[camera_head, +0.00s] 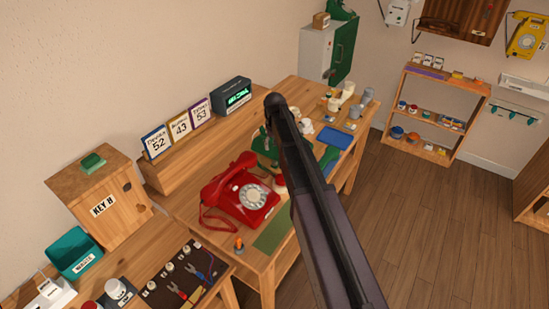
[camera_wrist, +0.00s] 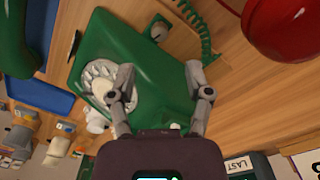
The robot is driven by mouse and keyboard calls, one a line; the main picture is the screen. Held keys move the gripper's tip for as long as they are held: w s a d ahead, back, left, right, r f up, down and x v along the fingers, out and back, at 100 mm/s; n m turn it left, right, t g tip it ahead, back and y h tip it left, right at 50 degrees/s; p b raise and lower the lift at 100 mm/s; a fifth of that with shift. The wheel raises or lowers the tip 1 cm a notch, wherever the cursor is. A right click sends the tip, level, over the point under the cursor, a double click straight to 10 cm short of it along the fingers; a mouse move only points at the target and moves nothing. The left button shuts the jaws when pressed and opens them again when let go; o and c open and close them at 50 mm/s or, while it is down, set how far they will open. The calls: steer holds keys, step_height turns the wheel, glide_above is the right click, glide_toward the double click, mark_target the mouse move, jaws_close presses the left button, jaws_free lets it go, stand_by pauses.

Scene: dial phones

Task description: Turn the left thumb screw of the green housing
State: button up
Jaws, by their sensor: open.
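The green housing (camera_wrist: 150,75) with a pale round dial (camera_wrist: 100,85) lies on the wooden bench in the wrist view. In the head view the housing (camera_head: 264,146) shows only in part behind my arm. A small grey round knob (camera_wrist: 158,31) is at the housing's upper edge in the wrist view; I cannot tell whether it is the left thumb screw. My gripper (camera_wrist: 160,75) is open over the housing, one finger in front of the dial, the other near the opposite edge. No contact is clear. My gripper is hidden in the head view.
A red phone (camera_head: 240,196) stands close beside the housing. A green coiled cord (camera_wrist: 198,30) runs past the housing. A blue tray (camera_head: 333,137), white parts, number cards (camera_head: 179,128) and a clock box (camera_head: 232,95) crowd the bench. A green mat (camera_head: 273,233) lies bare in front.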

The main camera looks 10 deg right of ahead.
mark_target(275, 162)
step_height(275, 162, up, 6)
steer(key=m+p, duration=0.4)
steer(key=m, duration=0.4)
steer(key=shift+f+p, duration=0.15)
steer(key=shift+p, duration=0.25)
steer(key=shift+f, duration=0.15)
step_height(275, 162, down, 14)
steer(key=b, duration=1.3)
steer(key=shift+r+b, duration=0.2)
steer(key=shift+b, duration=0.2)
jaws_close()
